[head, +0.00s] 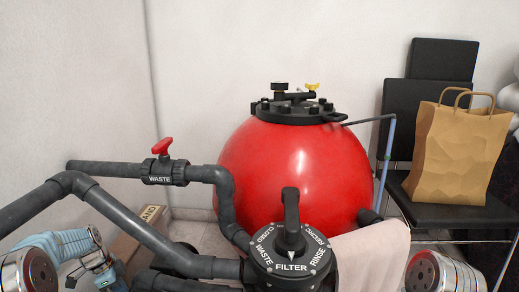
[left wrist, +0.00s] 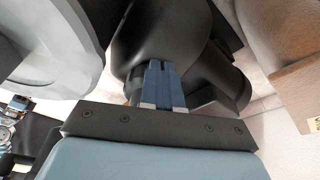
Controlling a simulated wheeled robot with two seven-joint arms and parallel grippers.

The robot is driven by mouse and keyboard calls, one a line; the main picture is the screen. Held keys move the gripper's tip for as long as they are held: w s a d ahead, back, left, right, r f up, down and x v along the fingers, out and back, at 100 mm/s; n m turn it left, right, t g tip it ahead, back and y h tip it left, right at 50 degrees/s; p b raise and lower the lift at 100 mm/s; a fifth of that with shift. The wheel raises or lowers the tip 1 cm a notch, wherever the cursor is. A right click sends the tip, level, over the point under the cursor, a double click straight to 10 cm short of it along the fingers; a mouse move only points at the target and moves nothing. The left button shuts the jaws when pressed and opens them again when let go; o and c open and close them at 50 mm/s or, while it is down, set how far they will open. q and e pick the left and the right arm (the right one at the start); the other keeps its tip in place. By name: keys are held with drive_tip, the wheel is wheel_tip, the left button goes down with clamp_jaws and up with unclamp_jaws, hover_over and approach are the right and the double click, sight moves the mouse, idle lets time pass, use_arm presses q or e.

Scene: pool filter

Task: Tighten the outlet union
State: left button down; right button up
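The black multiport valve (head: 290,258) stands at bottom centre in the head view, its handle up and its pointer at FILTER. Black pipes and fittings (head: 185,265) join its left side; I cannot tell for sure which is the outlet union. My left arm comes in at bottom left, behind the grey pipes. In the left wrist view my left gripper's blue fingers (left wrist: 163,85) are together, in front of a rounded black fitting (left wrist: 150,40). I see nothing between them and cannot tell whether they touch the fitting. My right gripper is out of view; only part of that arm shows at bottom right.
The red filter tank (head: 295,165) stands behind the valve. A waste pipe with a red-handled valve (head: 163,150) and a grey sloping pipe (head: 125,215) cross the left. A cardboard box (head: 150,218) lies behind them. A paper bag (head: 455,150) sits on a black chair (head: 470,215) at right.

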use_arm(q)
drive_tip(key=shift+a, duration=0.15)
drive_tip(key=shift+r, duration=0.15)
drive_tip(key=p+v, duration=0.1)
drive_tip(key=v, duration=0.1)
drive_tip(key=p+v, duration=0.1)
drive_tip(key=d+p+v, duration=0.1)
drive_tip(key=v, duration=0.1)
drive_tip(key=shift+w+a+r+p, duration=0.1)
drive_tip(key=shift+w+r+p, duration=0.05)
drive_tip(key=shift+r+p, duration=0.3)
drive_tip(key=s+d+f+n+b, duration=0.1)
drive_tip(key=f+n, duration=0.1)
drive_tip(key=s+d+f+n+b, duration=0.1)
drive_tip(key=f+n, duration=0.1)
drive_tip(key=d+f+n+t+y+b, duration=0.1)
drive_tip(key=f+n, duration=0.1)
drive_tip(key=shift+s, duration=0.4)
